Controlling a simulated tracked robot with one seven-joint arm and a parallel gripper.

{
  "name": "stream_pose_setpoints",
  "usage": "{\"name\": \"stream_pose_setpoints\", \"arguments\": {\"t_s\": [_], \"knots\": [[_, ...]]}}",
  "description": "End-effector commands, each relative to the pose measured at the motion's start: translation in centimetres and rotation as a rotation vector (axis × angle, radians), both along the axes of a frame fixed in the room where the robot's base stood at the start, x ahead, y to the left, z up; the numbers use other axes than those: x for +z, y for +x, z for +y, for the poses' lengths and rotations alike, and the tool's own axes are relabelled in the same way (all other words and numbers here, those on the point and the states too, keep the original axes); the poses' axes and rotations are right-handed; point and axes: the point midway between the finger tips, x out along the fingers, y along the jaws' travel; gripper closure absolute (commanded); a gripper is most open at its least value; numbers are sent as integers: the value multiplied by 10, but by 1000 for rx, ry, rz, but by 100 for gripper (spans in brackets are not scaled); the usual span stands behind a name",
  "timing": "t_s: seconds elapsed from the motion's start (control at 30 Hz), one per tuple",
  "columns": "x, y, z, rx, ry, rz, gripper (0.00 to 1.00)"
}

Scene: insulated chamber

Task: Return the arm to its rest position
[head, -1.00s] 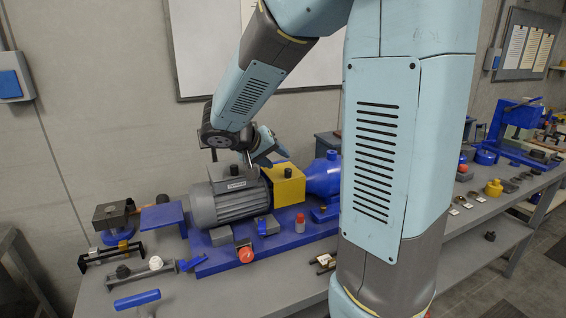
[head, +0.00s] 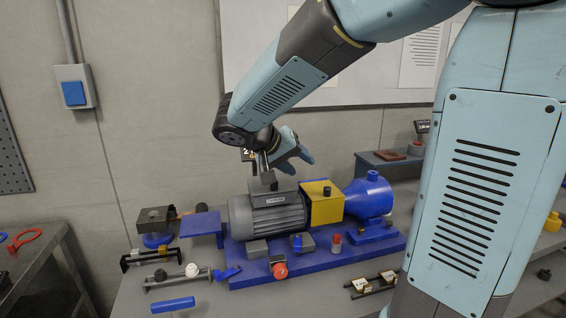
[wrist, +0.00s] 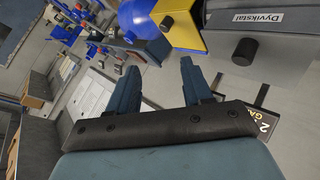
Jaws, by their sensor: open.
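My arm reaches in from the upper right of the head view, bent over the workbench. My gripper (head: 298,150) is in the air above the grey motor (head: 268,213), near the wall side, and holds nothing that I can see. In the wrist view its two dark blue fingers (wrist: 160,85) stand apart with a gap between them. The motor's labelled grey top shows close by at the upper right of the wrist view (wrist: 285,22). The yellow box (head: 322,207) beside the motor is also near the fingers in the wrist view (wrist: 178,20).
A blue pump housing (head: 368,196) adjoins the yellow box on a blue base plate (head: 250,250). A red button (head: 279,270) and small parts line its front. Clamps and a blue handle (head: 172,304) lie left. A whiteboard (head: 245,60) hangs behind the arm.

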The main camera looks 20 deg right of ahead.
Motion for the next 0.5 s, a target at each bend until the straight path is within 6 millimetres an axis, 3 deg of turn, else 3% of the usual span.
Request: {"name": "stream_pose_setpoints", "arguments": {"t_s": [0.23, 0.5], "knots": [[1, -13, -7, -1, 36, 26, 50], [1, -78, -26, 52, 241, 134, 50]]}}
